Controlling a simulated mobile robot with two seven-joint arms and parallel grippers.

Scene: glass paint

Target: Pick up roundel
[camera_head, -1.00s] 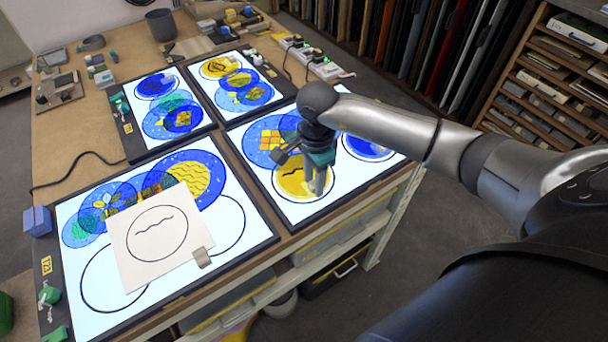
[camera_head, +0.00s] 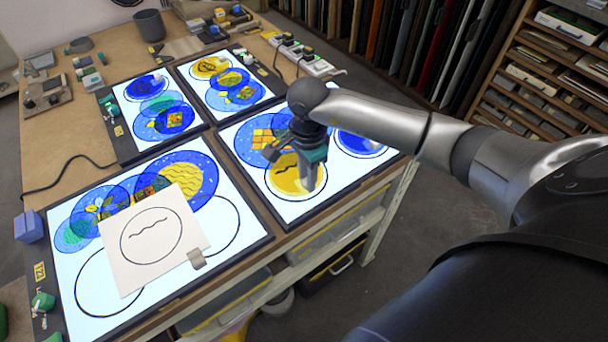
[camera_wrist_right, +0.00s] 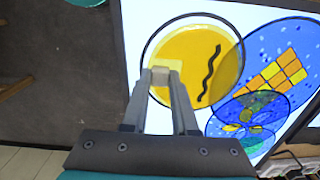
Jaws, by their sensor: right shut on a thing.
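A yellow roundel (camera_head: 290,172) with a black wavy line is at the black-outlined circle on the right front light panel (camera_head: 325,207). The right wrist view shows this yellow roundel (camera_wrist_right: 192,54) inside the dark ring, with a pale tab at its edge. My right gripper (camera_head: 309,186) comes down over the roundel's right side. In the wrist view its fingertips (camera_wrist_right: 160,75) meet at the pale tab, shut on the roundel. I cannot tell whether the roundel is clear of the panel. My left gripper is not in view.
Blue roundels (camera_head: 262,140) lie beside it, overlapping in the wrist view. Another blue one (camera_head: 358,142) is right of my gripper. The left front panel holds overlapping roundels and a paper sheet (camera_head: 150,238) with a drawn circle. A grey pot (camera_head: 150,25) stands at the back.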

